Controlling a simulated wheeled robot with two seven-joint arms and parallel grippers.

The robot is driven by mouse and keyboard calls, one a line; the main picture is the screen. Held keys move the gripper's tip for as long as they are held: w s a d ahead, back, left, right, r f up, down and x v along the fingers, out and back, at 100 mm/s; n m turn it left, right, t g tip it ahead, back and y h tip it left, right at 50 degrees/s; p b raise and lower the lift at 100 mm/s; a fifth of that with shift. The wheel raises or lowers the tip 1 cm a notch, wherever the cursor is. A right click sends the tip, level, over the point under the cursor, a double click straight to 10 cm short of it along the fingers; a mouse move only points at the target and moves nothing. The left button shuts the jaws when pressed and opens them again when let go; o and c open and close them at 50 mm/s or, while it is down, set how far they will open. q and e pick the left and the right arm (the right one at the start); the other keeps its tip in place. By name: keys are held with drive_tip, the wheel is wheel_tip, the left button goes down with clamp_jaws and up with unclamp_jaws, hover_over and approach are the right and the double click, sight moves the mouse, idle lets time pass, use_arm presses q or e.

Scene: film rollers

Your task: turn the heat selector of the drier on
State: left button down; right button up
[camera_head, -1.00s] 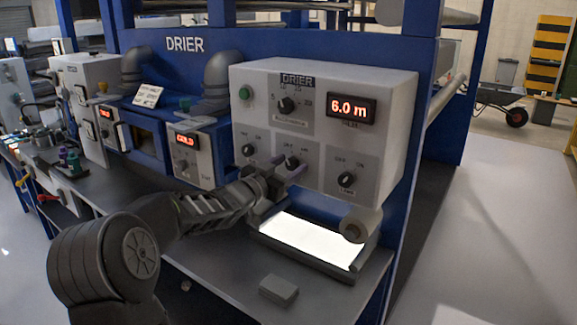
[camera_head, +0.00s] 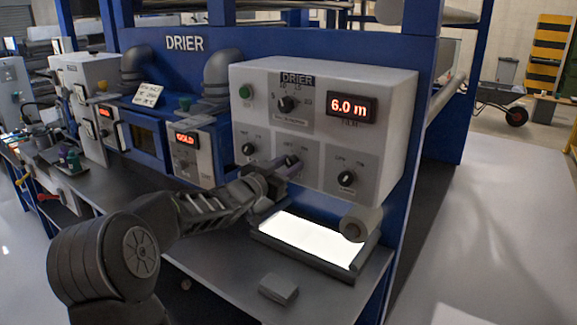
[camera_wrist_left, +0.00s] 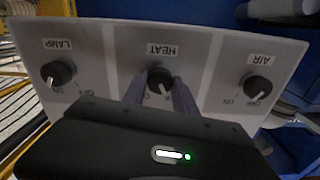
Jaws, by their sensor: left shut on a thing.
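The drier's control box (camera_head: 325,120) is pale grey with a red "6.0 m" display. Its heat selector is the middle black knob of the lower row, mostly behind my gripper in the head view. In the left wrist view the heat selector (camera_wrist_left: 160,78) shows under an upside-down "HEAT" label. My left gripper (camera_head: 286,166) is at the knob, its two fingers (camera_wrist_left: 160,92) on either side of it and shut on it. The fingers partly cover the on/off marks, so the knob's setting is hard to read. My right gripper is not in view.
The air knob (camera_wrist_left: 257,84) and lamp knob (camera_wrist_left: 57,73) flank the heat selector. Below the box are a lit white panel (camera_head: 310,240) and a roller (camera_head: 360,225). A small grey block (camera_head: 278,288) lies on the bench.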

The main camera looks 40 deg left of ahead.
use_arm(q)
drive_tip(key=m+b, duration=0.5)
drive_tip(key=m, duration=0.1)
drive_tip(key=shift+f+m, duration=0.15)
drive_tip(key=shift+m, duration=0.15)
drive_tip(key=m+b, duration=0.2)
drive_tip(key=shift+m, duration=0.3)
drive_tip(key=shift+m+b, duration=0.75)
drive_tip(key=shift+m, duration=0.75)
drive_tip(key=c, duration=1)
unclamp_jaws()
